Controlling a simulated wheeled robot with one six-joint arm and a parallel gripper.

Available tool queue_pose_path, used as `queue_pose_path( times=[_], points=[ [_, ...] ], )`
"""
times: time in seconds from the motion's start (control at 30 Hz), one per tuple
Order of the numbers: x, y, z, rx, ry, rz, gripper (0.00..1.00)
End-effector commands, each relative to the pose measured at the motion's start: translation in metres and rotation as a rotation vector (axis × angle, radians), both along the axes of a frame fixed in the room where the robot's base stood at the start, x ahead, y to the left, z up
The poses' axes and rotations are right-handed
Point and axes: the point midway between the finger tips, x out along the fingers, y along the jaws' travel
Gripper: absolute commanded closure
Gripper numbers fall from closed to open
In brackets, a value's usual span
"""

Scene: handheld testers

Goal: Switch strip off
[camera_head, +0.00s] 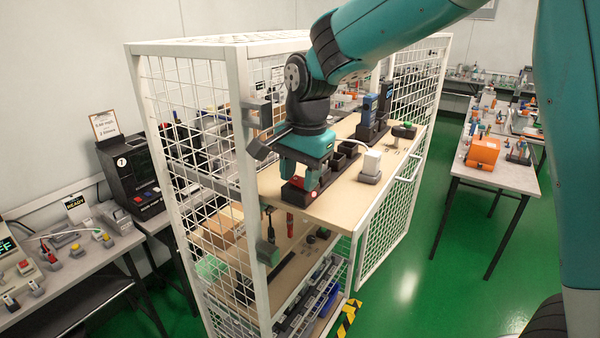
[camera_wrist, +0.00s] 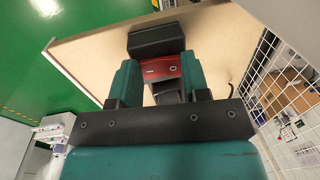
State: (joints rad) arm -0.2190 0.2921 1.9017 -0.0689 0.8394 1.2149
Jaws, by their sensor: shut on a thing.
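My gripper (camera_head: 306,178) reaches down over the near left corner of the wooden top shelf in the cage. Its teal fingers are shut on a red block-like thing (camera_wrist: 160,67), which also shows low beside the fingers in the head view (camera_head: 297,184). In the wrist view a black block (camera_wrist: 156,40) stands just beyond the red thing, and a dark part shows below it. Whether this red thing belongs to the strip, I cannot tell. No switch can be made out clearly. A long dark bar (camera_head: 283,265) lies on the lower shelf.
Black and blue upright devices (camera_head: 368,108) stand in dark holders farther back on the top shelf (camera_head: 340,205). White mesh walls (camera_head: 185,135) enclose the left; the mesh door (camera_head: 385,235) stands open at the front.

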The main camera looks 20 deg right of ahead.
Motion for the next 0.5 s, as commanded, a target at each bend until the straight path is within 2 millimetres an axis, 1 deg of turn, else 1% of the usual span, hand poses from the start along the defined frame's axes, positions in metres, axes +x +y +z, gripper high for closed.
queue_pose_path(
  times=[0.2, 0.5],
  points=[
    [0.0023, 0.0018, 0.0053, -0.054, 0.077, 0.000, 0.81],
    [0.0027, 0.0017, 0.0006, -0.073, 0.101, -0.001, 0.81]
  ],
)
